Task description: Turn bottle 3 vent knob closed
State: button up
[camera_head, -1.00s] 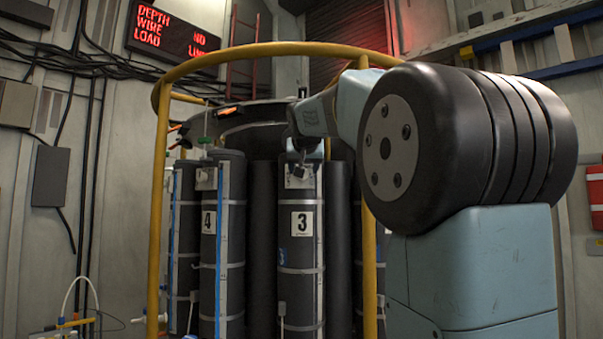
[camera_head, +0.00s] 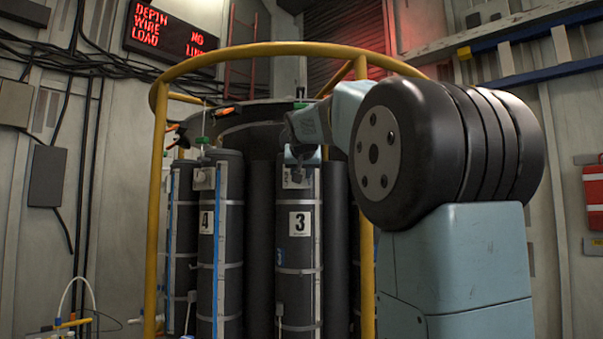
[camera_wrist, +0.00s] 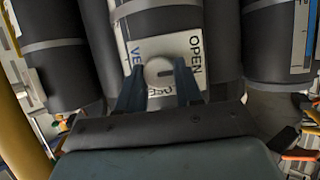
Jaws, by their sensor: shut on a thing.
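Bottle 3 (camera_head: 300,260) is a dark grey cylinder with a white "3" label, standing in the yellow-railed rosette. My gripper (camera_head: 299,163) is at the upper front of bottle 3 in the head view. In the wrist view, the vent knob (camera_wrist: 158,71) is a round pale knob with a dark slot mark towards its right side. It sits on a white plate (camera_wrist: 180,45) that reads "OPEN" along the right side; other lettering is partly hidden. My gripper (camera_wrist: 160,88) has its two dark fingers on either side of the knob, shut on it.
Bottle 4 (camera_head: 207,270) stands to the left of bottle 3. The yellow rail (camera_head: 157,210) rings the rosette, with an upright on each side. A dark bottle stands close on either side in the wrist view. A red sign (camera_head: 172,27) hangs on the back wall.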

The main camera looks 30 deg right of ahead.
jog(key=c, duration=0.3)
jog(key=shift+c, duration=0.2)
jog(key=m+t+y, duration=0.1)
jog(key=m+y, duration=0.1)
jog(key=m, duration=0.1)
jog(key=shift+d, duration=0.15)
jog(key=m, duration=0.1)
jog(key=m+y, duration=0.1)
jog(key=shift+s+d+f+m+t+y, duration=0.1)
jog(key=shift+f+m+t+y, duration=0.05)
jog(key=shift+m+t+y, duration=0.2)
jog(key=shift+d+f+m+t+y, duration=0.25)
jog(key=shift+m+t, duration=0.35)
jog(key=shift+m, duration=0.65)
jog(key=shift+a+f+m+t+y, duration=0.1)
jog(key=shift+m+t+y, duration=0.35)
jog(key=shift+m, duration=0.8)
jog(key=shift+d+f+m+t+y, duration=0.15)
jog(key=shift+m+t, duration=0.55)
jog(key=shift+m, duration=0.55)
jog(key=shift+a, duration=0.1)
